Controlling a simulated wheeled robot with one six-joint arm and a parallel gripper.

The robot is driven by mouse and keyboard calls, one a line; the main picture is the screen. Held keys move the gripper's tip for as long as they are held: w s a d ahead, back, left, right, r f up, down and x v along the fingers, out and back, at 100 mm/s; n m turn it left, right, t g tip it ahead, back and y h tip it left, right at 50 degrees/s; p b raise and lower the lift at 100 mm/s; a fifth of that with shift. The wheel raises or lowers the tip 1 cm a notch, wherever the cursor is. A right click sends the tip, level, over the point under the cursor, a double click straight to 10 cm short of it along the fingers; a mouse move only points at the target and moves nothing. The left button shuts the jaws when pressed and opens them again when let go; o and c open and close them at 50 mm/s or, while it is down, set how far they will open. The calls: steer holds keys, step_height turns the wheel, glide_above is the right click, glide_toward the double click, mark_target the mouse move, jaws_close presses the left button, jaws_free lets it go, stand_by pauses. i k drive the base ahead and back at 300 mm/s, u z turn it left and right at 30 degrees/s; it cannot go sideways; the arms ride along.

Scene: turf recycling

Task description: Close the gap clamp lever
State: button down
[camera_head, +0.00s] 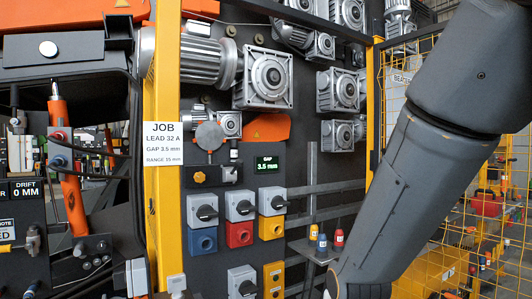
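A gap unit with a round grey disc (210,136) and an orange knob (200,178) is mounted on the dark panel left of centre. A small display (267,165) beside it reads GAP 3.5 mm. A short grey upright part (234,151) stands between the disc and the display; I cannot tell whether it is the clamp lever, or whether the clamp is open or closed. My arm comes down from the upper right to the bottom edge, right of the panel. My gripper is out of the picture.
A white JOB card (164,144) hangs on a yellow post (163,225). Rotary switches (240,207) sit below the display, and grey motors (265,78) above. Small yellow, blue and red pieces (322,243) stand on a ledge near my arm. Yellow mesh fencing (425,62) is at the right.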

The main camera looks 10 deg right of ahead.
mark_target(239, 163)
steer(key=z, duration=0.75)
steer(key=i, duration=1)
steer(key=u, duration=0.65)
